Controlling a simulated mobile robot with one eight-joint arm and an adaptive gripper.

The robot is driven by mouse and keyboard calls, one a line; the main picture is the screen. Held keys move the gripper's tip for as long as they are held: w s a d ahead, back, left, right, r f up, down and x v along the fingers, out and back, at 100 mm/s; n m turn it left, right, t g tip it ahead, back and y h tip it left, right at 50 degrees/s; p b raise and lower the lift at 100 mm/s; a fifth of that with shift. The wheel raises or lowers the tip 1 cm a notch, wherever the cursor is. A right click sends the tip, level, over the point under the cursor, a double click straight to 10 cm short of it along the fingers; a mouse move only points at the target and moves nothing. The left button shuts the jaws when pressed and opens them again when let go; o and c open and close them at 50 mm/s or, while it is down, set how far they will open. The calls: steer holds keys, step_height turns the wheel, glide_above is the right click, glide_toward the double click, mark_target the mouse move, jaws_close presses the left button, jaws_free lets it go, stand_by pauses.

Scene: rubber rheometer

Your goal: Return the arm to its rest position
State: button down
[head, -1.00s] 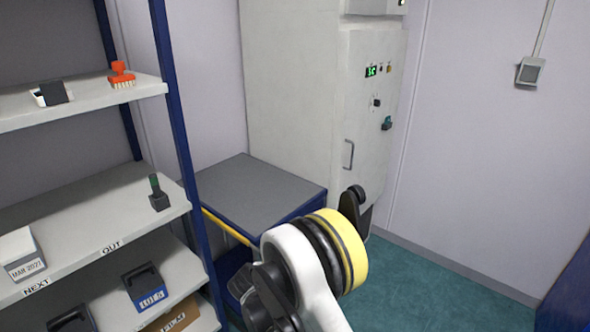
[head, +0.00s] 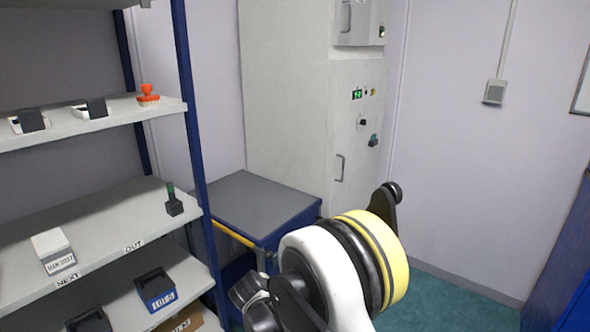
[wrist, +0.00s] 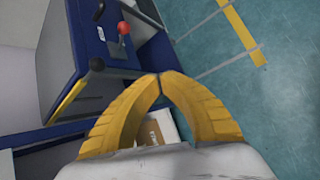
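My arm, white with black and yellow rings, shows at the lower middle of the head view. My gripper (wrist: 159,76) shows in the wrist view with its two yellow fingers curved together and their tips meeting. Nothing is held at the tips. Through the gap between the fingers a pale box (wrist: 157,128) shows, apparently beyond them. The gripper hangs over the teal floor beside a blue cart. In the head view I cannot make out the fingers.
A grey-topped blue cart (head: 262,203) stands in front of a tall pale cabinet (head: 285,110). A shelf rack (head: 95,225) with boxes and stamps is at left. A blue unit (head: 560,265) stands at right. Floor (head: 440,305) between shows clear. A red knob (wrist: 124,28) is on the cart.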

steer(key=s+d+r+m+g, duration=0.1)
steer(key=s+d+r+m, duration=0.4)
steer(key=d+r, duration=0.4)
steer(key=s+d+r+m, duration=0.5)
steer(key=d+r+m, duration=0.1)
steer(key=r, duration=0.4)
steer(key=s+d+r+m+y, duration=0.1)
steer(key=s+d+m, duration=0.4)
steer(key=s, duration=0.6)
steer(key=s+d+r+m+y, duration=0.1)
steer(key=s+d+m, duration=0.4)
steer(key=s, duration=0.6)
steer(key=r+m, duration=0.1)
steer(key=m, duration=0.1)
steer(key=shift+s+r+m, duration=0.15)
steer(key=shift+s+m, duration=0.2)
steer(key=shift+m, duration=0.05)
